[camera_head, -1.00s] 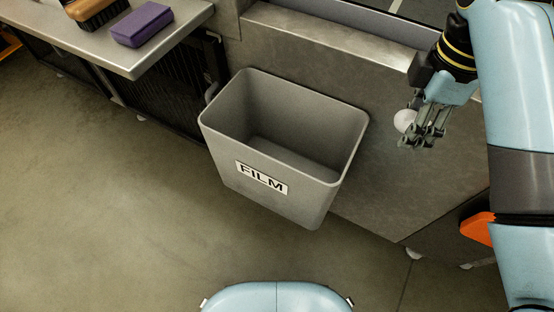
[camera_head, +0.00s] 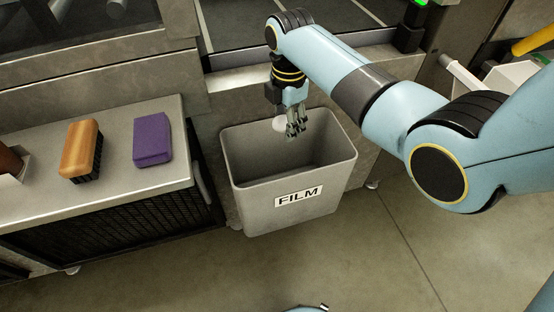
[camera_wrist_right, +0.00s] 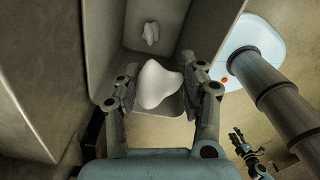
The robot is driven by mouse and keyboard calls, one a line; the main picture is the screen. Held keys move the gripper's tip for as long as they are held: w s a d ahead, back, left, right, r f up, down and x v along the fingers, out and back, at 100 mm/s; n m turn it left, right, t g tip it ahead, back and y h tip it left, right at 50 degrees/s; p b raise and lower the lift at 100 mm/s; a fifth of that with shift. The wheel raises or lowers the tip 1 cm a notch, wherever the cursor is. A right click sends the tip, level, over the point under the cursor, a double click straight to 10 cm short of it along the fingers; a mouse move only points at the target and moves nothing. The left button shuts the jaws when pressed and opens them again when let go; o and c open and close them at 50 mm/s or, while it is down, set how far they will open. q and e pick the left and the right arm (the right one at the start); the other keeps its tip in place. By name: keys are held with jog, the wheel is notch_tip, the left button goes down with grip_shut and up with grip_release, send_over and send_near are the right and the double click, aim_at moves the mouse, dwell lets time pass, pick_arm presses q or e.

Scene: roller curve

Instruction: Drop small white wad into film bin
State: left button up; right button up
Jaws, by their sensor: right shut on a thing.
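My right gripper (camera_head: 294,132) is shut on a small white wad (camera_head: 279,124). It holds the wad over the mouth of the grey bin labelled FILM (camera_head: 252,205), towards its back side. In the right wrist view the wad (camera_wrist_right: 158,84) is a lumpy white piece between the two fingers of my right gripper (camera_wrist_right: 157,92). Another small white lump (camera_wrist_right: 151,33) shows beyond it, apparently inside the bin. My left gripper (camera_wrist_right: 243,143) seems to show small at the lower right of the wrist view; its jaws are too small to judge.
A metal bench (camera_head: 110,115) stands left of the bin, with an orange-brown brush (camera_head: 81,147) and a purple block (camera_head: 152,140) on it. A machine frame is behind the bin. The floor in front (camera_head: 330,265) is clear.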

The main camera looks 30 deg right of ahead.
jog(key=shift+w+d+p, duration=0.3)
jog(key=shift+d, duration=0.25)
jog(key=shift+w+d+p, duration=0.25)
jog(key=shift+w+d, duration=0.05)
jog(key=shift+d, duration=0.2)
pick_arm(q)
jog(key=f+b, duration=0.1)
jog(key=b, duration=0.1)
jog(key=f+b, duration=0.3)
jog(key=b, duration=0.1)
jog(key=shift+s+d+f+b, duration=0.25)
jog(key=shift+s+f+b, duration=0.05)
jog(key=shift+s+b, duration=0.1)
pick_arm(e)
notch_tip(320, 180, down, 6)
jog(key=shift+d+f, duration=0.2)
jog(key=shift+d, duration=0.05)
jog(key=o, duration=0.9)
pick_arm(q)
jog(key=shift+a, duration=0.1)
pick_arm(e)
notch_tip(320, 180, up, 12)
